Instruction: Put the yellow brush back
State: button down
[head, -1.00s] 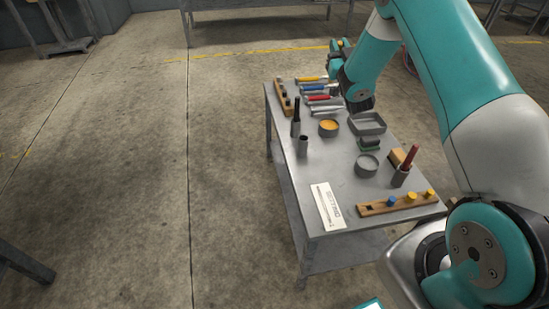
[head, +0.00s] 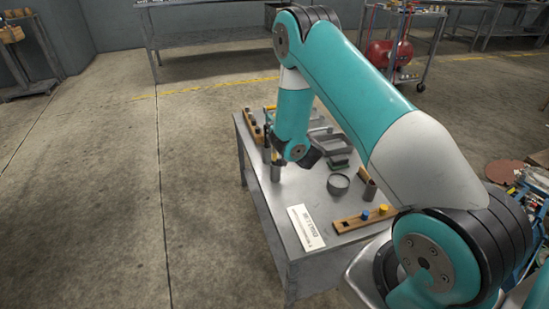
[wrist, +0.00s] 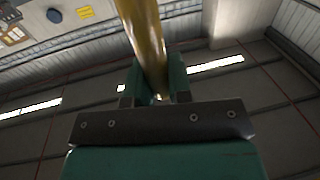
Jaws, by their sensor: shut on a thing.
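The yellow brush shows in the wrist view as a glossy yellow handle (wrist: 143,35), running up out of the frame. My gripper (wrist: 152,92) is shut on it, with one teal finger on each side. The brush's bristles are not visible. In the head view my gripper and the brush are hidden behind my arm's end, over the far left part of the bench. A small grey cup (head: 275,173) stands just left of my arm's end. A dark upright item (head: 266,145) stands behind it. Another cup (head: 370,191) stands at the bench's right, partly covered by my arm.
A wooden rack (head: 249,125) lies at the far left edge. Floor left is clear.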

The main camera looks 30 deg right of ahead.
notch_tip(320, 180, down, 9)
jog(key=b, duration=0.2)
jog(key=shift+b, duration=0.3)
jog(key=c, duration=1)
grip_release()
jog(key=shift+c, duration=0.2)
